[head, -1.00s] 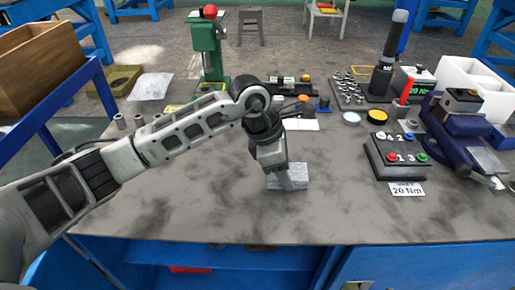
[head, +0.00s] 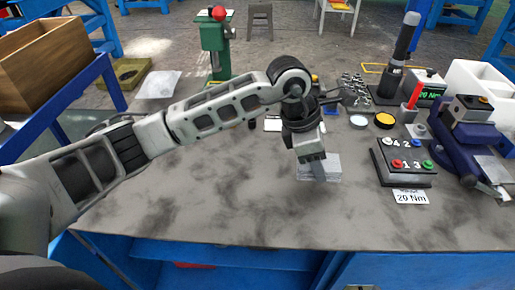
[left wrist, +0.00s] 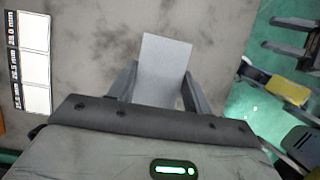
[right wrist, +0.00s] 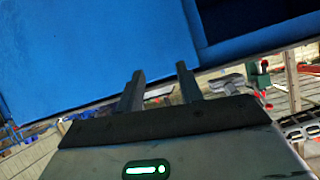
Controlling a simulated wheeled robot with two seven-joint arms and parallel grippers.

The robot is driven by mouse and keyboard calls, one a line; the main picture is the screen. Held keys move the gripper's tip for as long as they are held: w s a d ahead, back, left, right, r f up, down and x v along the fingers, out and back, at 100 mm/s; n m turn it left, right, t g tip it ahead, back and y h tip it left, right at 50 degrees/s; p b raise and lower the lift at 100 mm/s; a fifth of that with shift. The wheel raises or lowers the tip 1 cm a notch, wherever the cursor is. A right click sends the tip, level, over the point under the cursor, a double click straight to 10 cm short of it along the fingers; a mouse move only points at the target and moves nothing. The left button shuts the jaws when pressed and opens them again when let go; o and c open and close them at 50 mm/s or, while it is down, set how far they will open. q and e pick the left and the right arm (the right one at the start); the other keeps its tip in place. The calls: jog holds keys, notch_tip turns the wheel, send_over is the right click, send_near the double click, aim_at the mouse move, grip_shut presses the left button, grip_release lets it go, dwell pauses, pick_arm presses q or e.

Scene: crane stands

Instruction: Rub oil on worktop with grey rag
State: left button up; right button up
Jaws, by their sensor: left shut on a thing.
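A light grey rag (head: 324,172) is in my left gripper (head: 312,158), low over the middle of the grey worktop (head: 240,205); it looks to be at the surface, though contact is hard to tell. In the left wrist view the rag (left wrist: 165,62) is a flat pale rectangle between the two fingers. The worktop has dark smudgy patches around the rag. A round yellow-topped tin (head: 384,120) stands to the right beyond the rag, with a pale disc (head: 358,121) beside it. My right gripper (right wrist: 160,74) is open and empty, facing blue panels; the head view does not show it.
A button box (head: 403,163) with a 20 Nm card (head: 411,197) is right of the rag. A blue vise (head: 470,140) stands at the right edge. A green press (head: 217,45) stands at the back. The front left of the worktop is clear.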

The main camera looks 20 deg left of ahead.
pick_arm(q)
jog(key=shift+r+p, duration=0.85)
jog(key=shift+r, duration=0.95)
